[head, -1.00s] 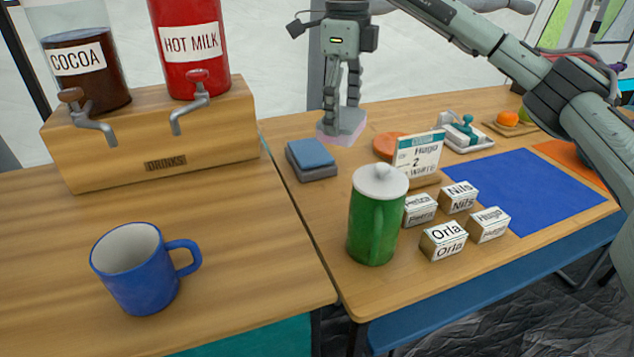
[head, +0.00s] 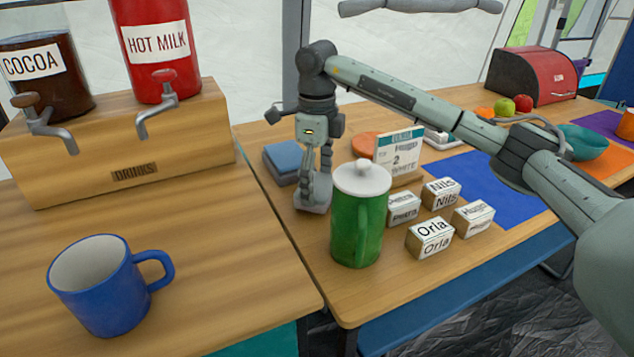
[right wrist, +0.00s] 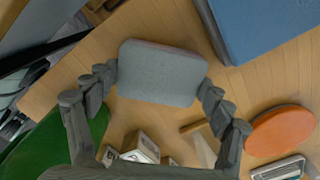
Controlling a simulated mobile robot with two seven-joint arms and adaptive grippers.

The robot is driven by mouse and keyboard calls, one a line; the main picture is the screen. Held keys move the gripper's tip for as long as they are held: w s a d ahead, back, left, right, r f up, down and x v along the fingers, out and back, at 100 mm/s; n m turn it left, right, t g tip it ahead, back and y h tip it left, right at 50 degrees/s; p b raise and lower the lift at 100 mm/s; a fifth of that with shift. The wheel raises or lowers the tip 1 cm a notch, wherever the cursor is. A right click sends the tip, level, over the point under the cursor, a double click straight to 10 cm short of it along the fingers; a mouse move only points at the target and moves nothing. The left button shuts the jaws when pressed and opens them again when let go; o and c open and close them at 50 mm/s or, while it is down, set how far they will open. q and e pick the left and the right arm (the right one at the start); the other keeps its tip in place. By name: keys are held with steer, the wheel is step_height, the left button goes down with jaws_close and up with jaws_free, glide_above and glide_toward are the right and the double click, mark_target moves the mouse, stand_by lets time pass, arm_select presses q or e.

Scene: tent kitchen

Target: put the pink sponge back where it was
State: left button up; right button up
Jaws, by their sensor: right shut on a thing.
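My right gripper (head: 314,190) points down over the wooden table between the folded blue cloths and the green jug. It is shut on the sponge, which shows between the fingertips in the right wrist view (right wrist: 161,73). The sponge's upper face looks grey, with a thin pinkish far edge. In the head view the fingers cover much of the sponge (head: 312,208). It is low, at or just above the tabletop; I cannot tell whether it touches. My left gripper is not in view.
The green jug (head: 358,225) stands close on the right, the folded blue cloths (head: 283,158) just behind. An orange disc (head: 362,145), a sign (head: 398,153) and several name blocks (head: 432,236) stand further right. A blue mug (head: 100,285) is at front left.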

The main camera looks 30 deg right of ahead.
mark_target(317, 185)
steer(key=shift+f, duration=0.2)
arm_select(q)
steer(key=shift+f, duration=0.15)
arm_select(e)
steer(key=shift+f, duration=0.1)
steer(key=o, duration=1)
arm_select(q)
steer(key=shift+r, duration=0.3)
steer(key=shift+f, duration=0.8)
arm_select(e)
step_height(317, 185, up, 12)
